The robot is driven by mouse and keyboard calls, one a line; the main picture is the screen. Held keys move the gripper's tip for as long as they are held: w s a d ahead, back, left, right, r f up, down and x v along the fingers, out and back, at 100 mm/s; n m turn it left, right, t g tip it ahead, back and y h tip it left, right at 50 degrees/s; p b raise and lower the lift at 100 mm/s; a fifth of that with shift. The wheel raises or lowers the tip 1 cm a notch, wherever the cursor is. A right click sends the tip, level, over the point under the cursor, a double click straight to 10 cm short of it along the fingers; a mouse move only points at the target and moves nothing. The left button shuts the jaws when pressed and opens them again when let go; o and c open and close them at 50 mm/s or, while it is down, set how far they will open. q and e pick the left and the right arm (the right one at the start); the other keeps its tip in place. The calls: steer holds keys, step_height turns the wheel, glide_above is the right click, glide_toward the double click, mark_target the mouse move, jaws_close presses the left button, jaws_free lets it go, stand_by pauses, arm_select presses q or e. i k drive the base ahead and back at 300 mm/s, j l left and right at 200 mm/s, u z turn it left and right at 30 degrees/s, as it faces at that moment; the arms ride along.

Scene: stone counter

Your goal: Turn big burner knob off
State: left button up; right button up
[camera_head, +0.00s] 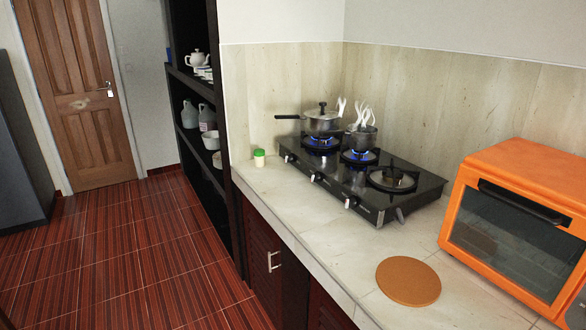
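A black gas stove (330,178) with several burners sits on the stone counter. Blue flames burn under a lidded saucepan (322,122) on the far burner and under a steaming pot (361,137) on the middle burner. The near burner (392,180) is bare, with no flame visible. Along the front edge are a far knob (290,157), a middle knob (314,177) and a near knob (351,202). They are small here, and I cannot tell their exact angles or which one is the big burner's. Neither of my grippers is in view.
An orange oven (515,225) stands right of the stove. A round cork mat (408,282) lies on the front counter (330,262). A green-capped jar (259,158) stands at the counter's far end. A dark shelf (190,85) rises beyond it. The red floor (130,250) looks clear.

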mark_target(289, 157)
steer(key=i+u, duration=0.3)
steer(key=u, duration=0.2)
steer(key=i+j+u, duration=0.15)
steer(key=i+u, duration=0.5)
steer(key=i, duration=3.9)
steer(key=i+z, duration=0.4)
steer(key=i+j+z, duration=0.15)
steer(key=z, duration=0.25)
steer(key=i+j+z, duration=0.25)
steer(key=z, duration=2.25)
